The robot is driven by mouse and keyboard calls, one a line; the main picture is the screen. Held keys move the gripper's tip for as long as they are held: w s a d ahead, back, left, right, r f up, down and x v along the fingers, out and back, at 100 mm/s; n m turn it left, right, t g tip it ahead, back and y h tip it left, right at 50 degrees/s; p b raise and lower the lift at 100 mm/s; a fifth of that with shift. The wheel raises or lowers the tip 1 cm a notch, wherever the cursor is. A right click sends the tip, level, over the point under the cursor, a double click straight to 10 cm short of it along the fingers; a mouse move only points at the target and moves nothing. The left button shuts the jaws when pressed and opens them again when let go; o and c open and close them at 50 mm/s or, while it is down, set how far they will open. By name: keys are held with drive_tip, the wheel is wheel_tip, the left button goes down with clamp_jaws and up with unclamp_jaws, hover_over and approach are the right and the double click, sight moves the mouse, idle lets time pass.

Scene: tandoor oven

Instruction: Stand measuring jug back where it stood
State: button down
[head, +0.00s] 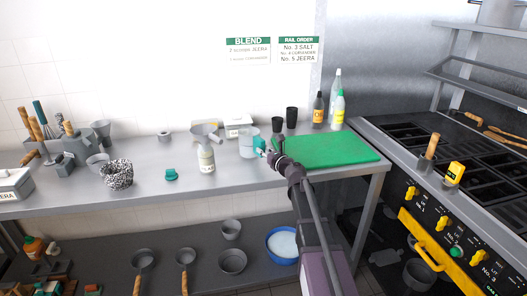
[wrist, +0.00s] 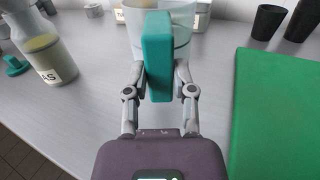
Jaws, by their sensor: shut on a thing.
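The measuring jug (head: 249,142) is a clear, pale vessel with a teal handle. It is upright over the steel counter (head: 140,193), left of the green board. In the wrist view its clear body (wrist: 182,42) is just ahead of my fingers, with its top cut off by the frame edge. My gripper (head: 266,152) is shut on the jug's teal handle (wrist: 158,30), one finger on each side in the wrist view (wrist: 160,82). I cannot tell whether the jug's base touches the counter.
A labelled bottle (head: 206,156) stands close left of the jug, and a green board (head: 325,150) lies to the right. Two dark cups (head: 291,118) and bottles (head: 338,108) stand behind the board. A teal item (head: 171,175) lies farther left, with bare counter around it.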

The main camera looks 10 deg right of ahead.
drive_tip(key=shift+f+b, duration=0.6)
idle(0.3)
drive_tip(key=shift+c, duration=1.9)
unclamp_jaws()
drive_tip(key=o, duration=0.4)
drive_tip(key=shift+s+d, duration=0.1)
drive_tip(key=shift+s, duration=0.1)
drive_tip(key=shift+v, duration=4.35)
